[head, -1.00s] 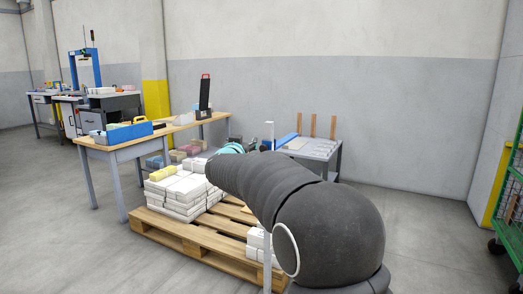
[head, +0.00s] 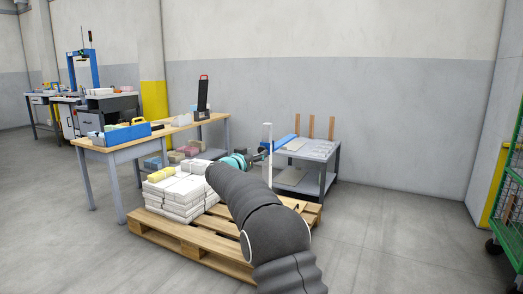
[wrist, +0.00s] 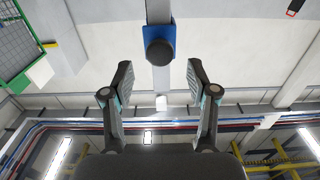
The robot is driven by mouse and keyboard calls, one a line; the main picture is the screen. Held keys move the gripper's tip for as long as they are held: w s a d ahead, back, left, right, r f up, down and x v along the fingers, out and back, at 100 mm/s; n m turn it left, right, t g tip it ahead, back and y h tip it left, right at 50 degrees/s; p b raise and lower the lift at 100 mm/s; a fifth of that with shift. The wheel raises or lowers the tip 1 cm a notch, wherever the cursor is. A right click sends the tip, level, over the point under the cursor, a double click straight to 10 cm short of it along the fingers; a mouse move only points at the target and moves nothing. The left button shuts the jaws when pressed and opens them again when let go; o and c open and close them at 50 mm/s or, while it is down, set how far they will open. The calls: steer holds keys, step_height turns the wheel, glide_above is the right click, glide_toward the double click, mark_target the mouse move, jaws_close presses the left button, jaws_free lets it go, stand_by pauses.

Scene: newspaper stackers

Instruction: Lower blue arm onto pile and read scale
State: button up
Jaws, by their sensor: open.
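A blue arm (head: 284,142) reaches out from a slim white post (head: 268,150), over the left part of a grey table (head: 320,158). Flat pale piles (head: 318,147) lie on that table; whether the blue arm touches one I cannot tell. In the wrist view a blue block (wrist: 174,38) with a dark round knob (wrist: 159,52) sits on a grey upright bar. My gripper (wrist: 159,68) is open and empty, its fingers either side of the line to the knob, apart from it. In the head view my gripper is small, beside the post. No scale reading is legible.
A wooden pallet (head: 190,238) with stacked white bundles (head: 178,190) lies left of my arm. A wooden-topped workbench (head: 150,139) stands behind it. A green mesh cart (head: 510,205) is at the right edge. Floor between table and cart is clear.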

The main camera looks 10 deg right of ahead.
mark_target(261, 150)
steer(key=shift+p+x, duration=0.35)
steer(key=shift+x, duration=2.25)
steer(key=shift+a, duration=0.1)
jaws_close()
